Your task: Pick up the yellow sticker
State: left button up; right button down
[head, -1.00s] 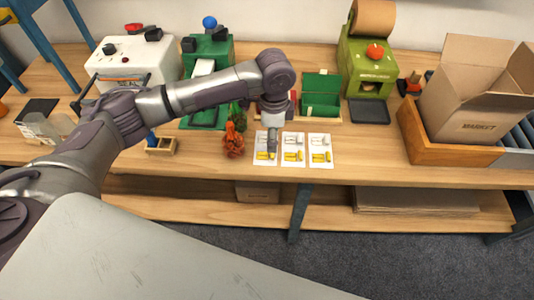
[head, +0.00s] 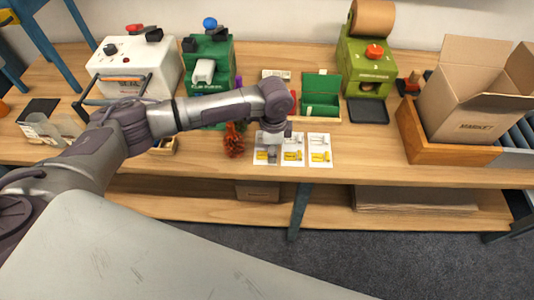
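Three white cards lie side by side near the front edge of the table. The middle card (head: 292,141) and the right card (head: 320,140) each show a yellow sticker in their lower half, the middle yellow sticker (head: 293,156) and the right yellow sticker (head: 320,157). My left gripper (head: 270,157) points down over the left card (head: 259,150) and covers much of it, including most of its yellow area. The fingers are small and dark, so their opening and any contact cannot be made out. My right gripper is not in view.
A reddish net bag (head: 233,142) stands close left of the cards. A green open box (head: 321,104) sits behind them. A green machine (head: 366,70) and a wooden tray with a cardboard box (head: 472,105) stand to the right. Bare table lies right of the cards.

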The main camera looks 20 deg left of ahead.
pick_arm(q)
jog(key=shift+c, duration=1.2)
jog(key=shift+r, duration=0.1)
